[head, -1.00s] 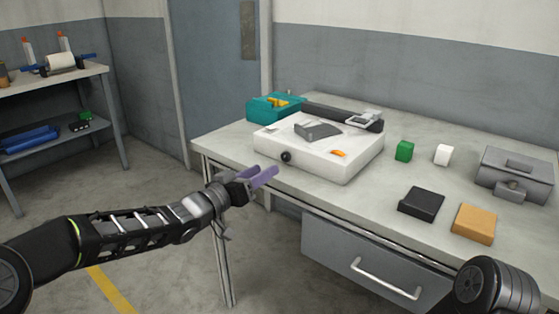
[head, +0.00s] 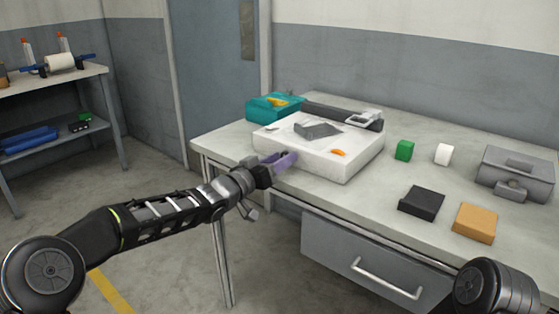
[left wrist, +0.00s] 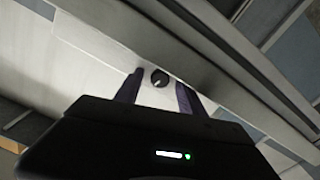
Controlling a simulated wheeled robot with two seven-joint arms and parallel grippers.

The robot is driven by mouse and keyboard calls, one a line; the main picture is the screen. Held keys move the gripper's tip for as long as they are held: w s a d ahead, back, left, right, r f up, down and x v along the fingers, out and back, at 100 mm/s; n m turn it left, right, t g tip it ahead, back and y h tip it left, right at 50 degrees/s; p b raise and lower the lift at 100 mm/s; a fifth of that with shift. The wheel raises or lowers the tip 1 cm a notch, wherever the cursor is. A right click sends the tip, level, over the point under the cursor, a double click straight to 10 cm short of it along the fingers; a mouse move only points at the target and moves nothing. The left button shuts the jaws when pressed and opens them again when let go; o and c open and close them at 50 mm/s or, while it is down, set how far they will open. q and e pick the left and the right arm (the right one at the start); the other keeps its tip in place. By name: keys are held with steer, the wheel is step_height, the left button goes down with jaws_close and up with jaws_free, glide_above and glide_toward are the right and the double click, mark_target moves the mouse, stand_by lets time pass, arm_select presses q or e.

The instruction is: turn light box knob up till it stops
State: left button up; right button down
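The white light box (head: 335,162) sits on the grey table near its left front edge. Its black knob (left wrist: 159,78) shows in the left wrist view on the box's front face, between my two purple fingers and near their tips. My left gripper (head: 282,160) is open in front of the light box; in the left wrist view (left wrist: 158,90) the fingers stand apart on both sides of the knob, and I cannot tell whether they touch it. In the head view the knob is hidden behind the gripper. My right gripper is out of view; only part of my right arm shows.
Green (head: 404,150), white (head: 442,154), black (head: 420,203) and orange (head: 475,223) blocks stand right. A drawer (head: 350,262) is below.

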arm_select(q)
jaws_close()
stand_by(0.3)
steer(key=shift+m, duration=0.3)
steer(key=m, duration=0.3)
steer(key=shift+b, duration=0.35)
steer(key=shift+m+b, duration=0.4)
steer(key=shift+m, duration=1.3)
jaws_free()
steer(key=shift+v, duration=3.95)
